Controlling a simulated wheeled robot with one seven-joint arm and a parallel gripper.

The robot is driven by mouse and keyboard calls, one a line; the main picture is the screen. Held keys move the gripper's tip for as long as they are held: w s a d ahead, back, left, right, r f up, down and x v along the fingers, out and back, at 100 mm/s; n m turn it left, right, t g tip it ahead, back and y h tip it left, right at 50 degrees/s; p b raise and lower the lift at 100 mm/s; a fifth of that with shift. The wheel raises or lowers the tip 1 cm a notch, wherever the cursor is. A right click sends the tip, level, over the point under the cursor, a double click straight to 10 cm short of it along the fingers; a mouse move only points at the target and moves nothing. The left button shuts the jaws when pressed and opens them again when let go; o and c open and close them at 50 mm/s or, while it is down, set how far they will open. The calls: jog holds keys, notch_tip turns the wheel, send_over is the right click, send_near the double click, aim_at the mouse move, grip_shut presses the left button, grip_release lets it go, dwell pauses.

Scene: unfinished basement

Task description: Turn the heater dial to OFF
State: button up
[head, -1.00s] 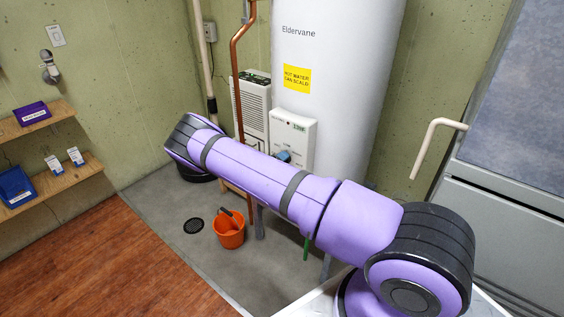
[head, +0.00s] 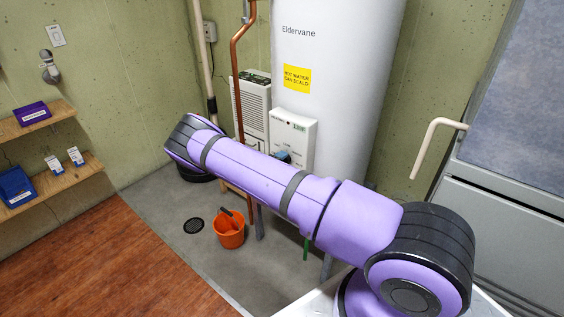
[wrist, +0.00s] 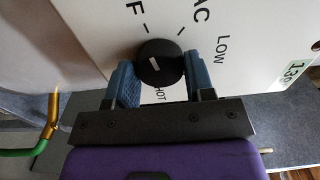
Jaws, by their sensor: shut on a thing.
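The black round heater dial (wrist: 160,63) sits on a white panel (wrist: 245,60) in the wrist view, with a short white mark on its face. Around it I read a partly cut-off word ending in F, "AC", LOW, and HOT; I cannot tell which label the mark points at. My gripper (wrist: 160,75) is shut on the dial, a blue finger on each side. In the head view the white control box (head: 293,128) is on the front of the water heater (head: 335,85); the dial is hidden there, and a bit of blue finger (head: 284,156) shows.
A copper pipe (head: 237,80) and a white vented unit (head: 253,105) stand left of the control box. An orange bucket (head: 229,236) is on the floor near a drain (head: 194,226). Wooden shelves (head: 60,180) are on the left wall.

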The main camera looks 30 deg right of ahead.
jog(key=o, duration=0.9)
jog(key=shift+a, duration=0.15)
jog(key=v, duration=1)
jog(key=shift+s+a, duration=0.15)
jog(key=shift+a, duration=0.1)
